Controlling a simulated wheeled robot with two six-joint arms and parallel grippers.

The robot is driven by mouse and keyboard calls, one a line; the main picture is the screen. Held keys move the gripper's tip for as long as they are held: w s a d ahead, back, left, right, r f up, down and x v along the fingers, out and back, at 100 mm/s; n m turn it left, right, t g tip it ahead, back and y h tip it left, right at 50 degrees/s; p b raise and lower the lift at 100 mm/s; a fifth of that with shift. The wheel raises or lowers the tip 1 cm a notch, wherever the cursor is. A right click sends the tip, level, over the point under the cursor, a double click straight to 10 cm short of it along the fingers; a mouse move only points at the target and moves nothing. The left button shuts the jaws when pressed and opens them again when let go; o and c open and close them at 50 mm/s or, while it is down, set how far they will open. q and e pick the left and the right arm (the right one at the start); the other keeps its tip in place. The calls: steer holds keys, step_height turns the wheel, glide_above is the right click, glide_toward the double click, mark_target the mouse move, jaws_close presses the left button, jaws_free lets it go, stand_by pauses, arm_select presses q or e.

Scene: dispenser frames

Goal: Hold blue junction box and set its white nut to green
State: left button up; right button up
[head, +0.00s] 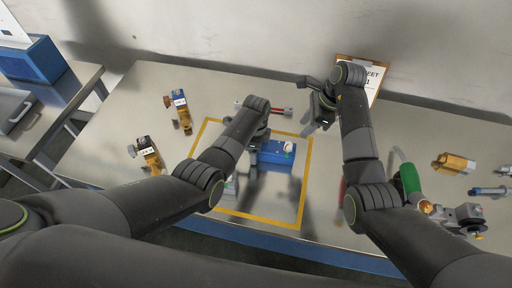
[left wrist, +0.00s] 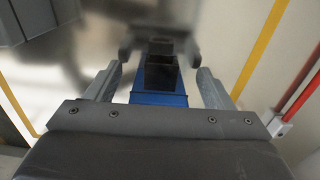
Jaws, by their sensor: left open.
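The blue junction box (head: 272,156) lies inside the yellow outline on the table. Its white nut (head: 288,146) is on the right part of its top, with a small green mark beside it. My left gripper (left wrist: 159,72) is open in the left wrist view, with the blue box (left wrist: 160,98) between its fingers and gaps on both sides. A dark block sits on the box there. In the head view my left arm covers the box's left end. My right gripper (head: 320,112) is up and to the right of the box, apart from it; its jaw opening is unclear.
A red-handled tool (head: 284,111) lies behind the box. Brass fittings (head: 179,110) stand at left. A green-handled tool (head: 409,178) and a brass fitting (head: 455,163) are at right. A clipboard (head: 372,75) leans at the back wall.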

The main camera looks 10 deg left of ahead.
arm_select(q)
steer(key=shift+f, duration=0.25)
steer(key=c, duration=1.2)
stand_by(0.3)
